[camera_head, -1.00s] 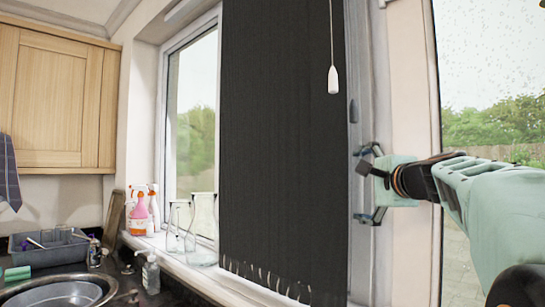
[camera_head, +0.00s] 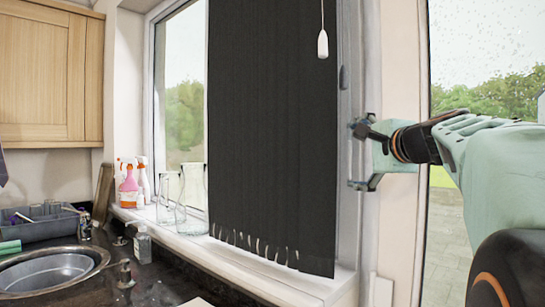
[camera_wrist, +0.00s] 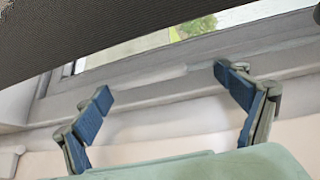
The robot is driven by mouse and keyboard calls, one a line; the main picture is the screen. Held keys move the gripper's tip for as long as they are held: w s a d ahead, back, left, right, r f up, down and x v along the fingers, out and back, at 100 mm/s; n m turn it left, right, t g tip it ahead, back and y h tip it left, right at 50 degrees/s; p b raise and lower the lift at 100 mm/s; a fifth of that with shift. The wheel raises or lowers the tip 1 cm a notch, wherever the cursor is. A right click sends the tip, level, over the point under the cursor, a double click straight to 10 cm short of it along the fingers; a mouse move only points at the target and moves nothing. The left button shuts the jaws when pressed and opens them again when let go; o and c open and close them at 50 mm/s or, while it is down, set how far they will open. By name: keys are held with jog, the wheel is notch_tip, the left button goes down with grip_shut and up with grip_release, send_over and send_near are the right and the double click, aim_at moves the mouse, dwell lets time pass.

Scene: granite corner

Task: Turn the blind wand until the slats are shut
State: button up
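A dark vertical blind (camera_head: 272,130) hangs over the right part of the window, its slats side by side as a nearly unbroken sheet. A white wand or cord pull (camera_head: 322,43) hangs on a thin cord in front of its upper right. My gripper (camera_head: 356,156) is right of the blind, by the window frame, below the white pull and apart from it. In the wrist view its two blue-padded fingers (camera_wrist: 165,88) are wide apart with nothing between them. The blind's dark fabric (camera_wrist: 130,30) crosses the top of that view; the pull is not in it.
Glass bottles (camera_head: 190,190) and spray bottles (camera_head: 131,182) stand on the sill (camera_head: 200,238), left of the blind. A sink (camera_head: 50,275), a grey dish tub (camera_head: 45,224) and a soap bottle (camera_head: 142,243) are at the lower left. A wall edge (camera_head: 400,225) is beside my gripper.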

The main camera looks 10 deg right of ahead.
jog(key=s, duration=0.1)
jog(key=s+r, duration=0.1)
jog(key=s, duration=0.1)
jog(key=shift+s+r+b, duration=0.2)
jog(key=shift+r+b, duration=0.05)
jog(key=shift+b, duration=0.15)
jog(key=shift+f, duration=0.2)
jog(key=b, duration=0.3)
send_near(352, 151)
jog(key=shift+s+a+f, duration=0.1)
jog(key=shift+s+f, duration=0.05)
jog(key=shift+s, duration=0.4)
jog(key=shift+s+a+f, duration=0.1)
jog(key=shift+s+f, duration=0.1)
jog(key=shift+s, duration=0.3)
jog(key=shift+d, duration=0.1)
